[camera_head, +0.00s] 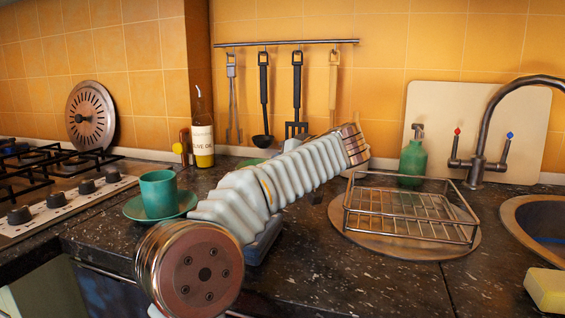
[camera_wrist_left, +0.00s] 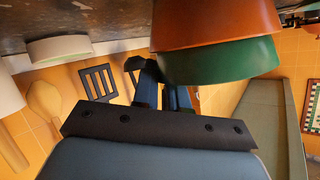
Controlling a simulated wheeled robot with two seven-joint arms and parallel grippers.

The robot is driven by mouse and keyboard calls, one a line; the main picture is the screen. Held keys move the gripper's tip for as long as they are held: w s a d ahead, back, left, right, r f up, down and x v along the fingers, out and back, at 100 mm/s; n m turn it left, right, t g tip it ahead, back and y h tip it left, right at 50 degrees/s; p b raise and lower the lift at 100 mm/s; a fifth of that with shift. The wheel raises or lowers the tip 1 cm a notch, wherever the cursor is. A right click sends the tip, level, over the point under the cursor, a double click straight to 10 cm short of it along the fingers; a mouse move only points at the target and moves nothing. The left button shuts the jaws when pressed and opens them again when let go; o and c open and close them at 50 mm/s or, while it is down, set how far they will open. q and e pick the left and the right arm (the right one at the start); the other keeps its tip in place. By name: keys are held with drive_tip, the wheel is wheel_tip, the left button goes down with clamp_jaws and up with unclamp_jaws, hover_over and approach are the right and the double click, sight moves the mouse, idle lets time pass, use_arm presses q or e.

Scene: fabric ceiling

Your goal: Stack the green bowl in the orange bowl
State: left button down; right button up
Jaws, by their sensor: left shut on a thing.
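In the left wrist view, which shows the scene upside down, the green bowl (camera_wrist_left: 222,62) lies against the orange bowl (camera_wrist_left: 215,22). The green bowl's lower part is hidden by the orange bowl's wall, and its rim stands out above it. I cannot tell whether it rests fully on the orange bowl's bottom. My left gripper (camera_wrist_left: 162,84) is shut on the green bowl at its rim side. In the head view my own arm covers the orange bowl and the gripper. My right gripper is in neither view.
A teal cup (camera_head: 159,191) on a saucer (camera_head: 134,209) and an oil bottle (camera_head: 202,140) stand left of my arm. A wire rack (camera_head: 408,212) on a round board, a green soap bottle (camera_head: 412,160) and the sink (camera_head: 540,212) are at right.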

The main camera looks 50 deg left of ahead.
use_arm(q)
drive_tip(key=c, duration=1.2)
unclamp_jaws()
drive_tip(key=shift+o, duration=0.2)
drive_tip(key=shift+d+r+p, duration=0.15)
drive_tip(key=shift+r+p, duration=0.45)
drive_tip(key=shift+p, duration=0.1)
drive_tip(key=v, duration=1.1)
drive_tip(key=shift+d+b, duration=0.3)
drive_tip(key=shift+b, duration=0.1)
